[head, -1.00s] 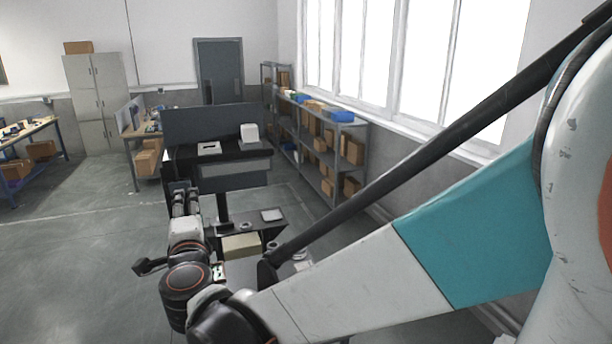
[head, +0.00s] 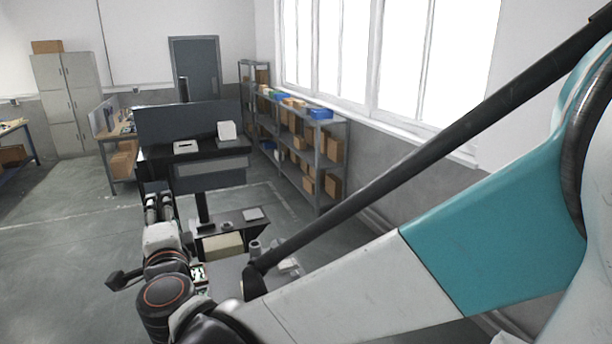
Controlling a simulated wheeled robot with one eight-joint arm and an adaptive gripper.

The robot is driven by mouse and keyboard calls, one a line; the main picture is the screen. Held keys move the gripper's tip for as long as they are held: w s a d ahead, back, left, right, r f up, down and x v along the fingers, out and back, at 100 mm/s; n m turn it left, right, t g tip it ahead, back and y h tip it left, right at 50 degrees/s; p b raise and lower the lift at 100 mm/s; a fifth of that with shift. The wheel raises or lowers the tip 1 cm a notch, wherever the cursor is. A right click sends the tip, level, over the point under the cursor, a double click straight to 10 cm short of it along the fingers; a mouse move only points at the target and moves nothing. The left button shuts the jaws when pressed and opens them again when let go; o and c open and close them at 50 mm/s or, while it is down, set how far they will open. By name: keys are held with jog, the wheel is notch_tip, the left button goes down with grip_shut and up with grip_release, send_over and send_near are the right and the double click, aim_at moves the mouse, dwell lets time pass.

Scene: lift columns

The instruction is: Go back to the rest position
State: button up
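My arm crosses the view from the right edge to the lower left. My gripper (head: 159,204) is small and far off at the left of the arm's end, pointing away from me toward the dark workstation (head: 208,172). Its two fingers show side by side, but the gap between them is too small to judge. I see nothing clearly held. In the picture the fingers overlap the left edge of the workstation; I cannot tell whether they touch it.
A white box (head: 227,130) and a flat light item (head: 186,147) sit on the workstation top. A lower shelf holds a beige box (head: 222,244). A shelf rack (head: 318,160) with cartons lines the window wall. Grey lockers (head: 66,105) stand at the back left. The left floor is open.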

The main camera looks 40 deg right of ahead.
jog(key=s+a+f+n+g+y+b, duration=0.1)
jog(key=s+a+f+n+y+b, duration=0.15)
jog(key=f+n+b, duration=0.35)
jog(key=s+a+f+n+g+y+b, duration=0.1)
jog(key=s+a+f+n+y+b, duration=0.15)
jog(key=f+n+y+b, duration=0.35)
jog(key=s+a+f+n+g+y+b, duration=0.1)
jog(key=s+a+f+n+b, duration=0.15)
jog(key=f+n+b, duration=0.35)
jog(key=s+d+f+n+g+h+b, duration=0.1)
jog(key=s+d+f+g+b, duration=0.1)
jog(key=s+f, duration=0.3)
jog(key=s+d+f+n+g+h+b, duration=0.1)
jog(key=s+d+f+g+h+b, duration=0.1)
jog(key=f, duration=0.8)
jog(key=s+d+f+g+h+b, duration=0.1)
jog(key=s+d+f+g+b, duration=0.2)
jog(key=s+d+f+b, duration=0.2)
notch_tip(320, 180, down, 3)
jog(key=s+d, duration=0.2)
jog(key=shift+s+f+n+g+h, duration=0.15)
jog(key=shift+s+n+g+h, duration=0.15)
jog(key=shift+n+h, duration=0.1)
